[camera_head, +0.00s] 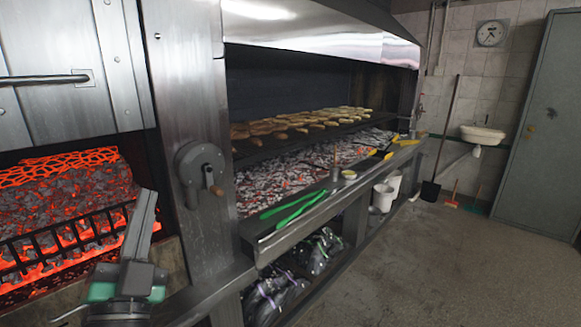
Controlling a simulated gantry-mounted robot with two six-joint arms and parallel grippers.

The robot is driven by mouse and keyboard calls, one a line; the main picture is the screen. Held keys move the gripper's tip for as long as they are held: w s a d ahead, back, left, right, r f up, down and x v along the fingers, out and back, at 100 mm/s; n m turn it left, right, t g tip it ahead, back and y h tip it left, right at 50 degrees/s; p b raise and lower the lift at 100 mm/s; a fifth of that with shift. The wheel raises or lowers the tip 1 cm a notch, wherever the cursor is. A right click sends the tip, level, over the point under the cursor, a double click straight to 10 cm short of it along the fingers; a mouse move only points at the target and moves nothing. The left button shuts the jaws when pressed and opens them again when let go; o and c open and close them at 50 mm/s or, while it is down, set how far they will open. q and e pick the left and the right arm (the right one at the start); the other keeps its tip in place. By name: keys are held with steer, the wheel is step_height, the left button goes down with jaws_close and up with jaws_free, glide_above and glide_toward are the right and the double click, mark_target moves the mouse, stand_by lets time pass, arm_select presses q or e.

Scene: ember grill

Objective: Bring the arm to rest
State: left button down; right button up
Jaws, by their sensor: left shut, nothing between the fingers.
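My left gripper (140,226) shows at the lower left of the head view. Its grey fingers are together and point up, with nothing between them. It is in front of the glowing ember basket (70,205) and left of the steel post with the crank wheel (202,165). I cannot tell from this one view how far it is from the basket's bars. My right gripper does not show.
Green tongs (290,207) lie on the steel ledge (330,197) before the grill. Pieces of food (290,122) sit on the grate above the coals. Bags (290,275) and white buckets (382,196) are below the ledge.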

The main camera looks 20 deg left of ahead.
arm_select(q)
steer(key=s+d+r+n+t+h, duration=0.2)
steer(key=s+d+r+t+h, duration=0.45)
steer(key=d+r+h, duration=0.7)
step_height(320, 180, up, 37)
steer(key=s+g+p, duration=0.1)
steer(key=p, duration=3.7)
steer(key=shift+s+d+n+y+p, duration=0.15)
steer(key=shift+n+y+p, duration=0.15)
steer(key=shift+y+p, duration=0.05)
